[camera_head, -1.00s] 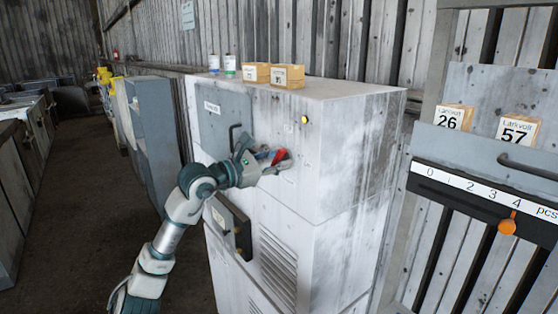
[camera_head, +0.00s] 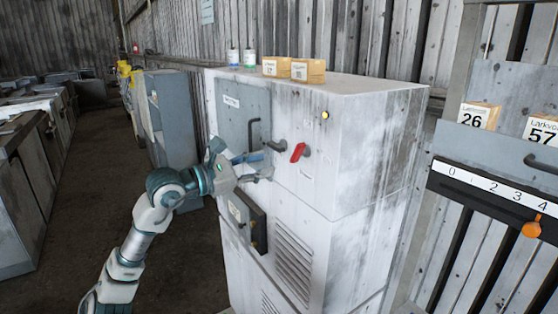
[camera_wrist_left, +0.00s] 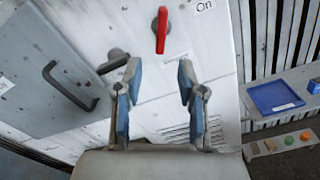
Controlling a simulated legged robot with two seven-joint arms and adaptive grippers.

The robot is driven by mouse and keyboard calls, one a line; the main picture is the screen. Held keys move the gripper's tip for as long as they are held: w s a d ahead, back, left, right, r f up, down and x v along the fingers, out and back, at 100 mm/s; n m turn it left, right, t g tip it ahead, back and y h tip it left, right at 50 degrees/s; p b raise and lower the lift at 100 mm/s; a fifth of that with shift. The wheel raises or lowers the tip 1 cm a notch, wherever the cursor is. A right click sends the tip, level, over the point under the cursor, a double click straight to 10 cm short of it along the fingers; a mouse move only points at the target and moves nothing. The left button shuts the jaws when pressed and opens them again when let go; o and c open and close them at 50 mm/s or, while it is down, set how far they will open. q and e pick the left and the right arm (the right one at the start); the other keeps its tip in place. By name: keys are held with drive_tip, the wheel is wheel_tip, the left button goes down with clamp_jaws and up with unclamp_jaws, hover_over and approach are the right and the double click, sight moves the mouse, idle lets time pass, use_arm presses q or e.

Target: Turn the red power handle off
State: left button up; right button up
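The red power handle (camera_head: 298,152) is on the front of the white, stained cabinet (camera_head: 350,150), on a dark round mount. In the left wrist view the red handle (camera_wrist_left: 161,30) points along the picture's vertical, with an "On" label (camera_wrist_left: 204,5) to its right. My left gripper (camera_head: 264,165) is left of the handle and a little lower, apart from it. In the left wrist view the pads of my left gripper (camera_wrist_left: 157,85) are spread, with nothing between them. My right gripper is not in view.
A grey door (camera_head: 243,112) with a dark bar handle (camera_head: 254,134) is left of the red handle. A dark knob (camera_head: 277,146) lies between them. A panel box (camera_head: 247,220) protrudes below my gripper.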

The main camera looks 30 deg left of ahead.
use_arm(q)
drive_tip(key=shift+v, duration=0.75)
approach(292, 156)
drive_tip(key=p+x, duration=0.7)
drive_tip(key=x, duration=0.3)
drive_tip(key=shift+w+d+r, duration=0.15)
drive_tip(key=shift+d+r, duration=0.05)
drive_tip(key=shift+w+f, duration=0.1)
drive_tip(key=shift+w, duration=0.2)
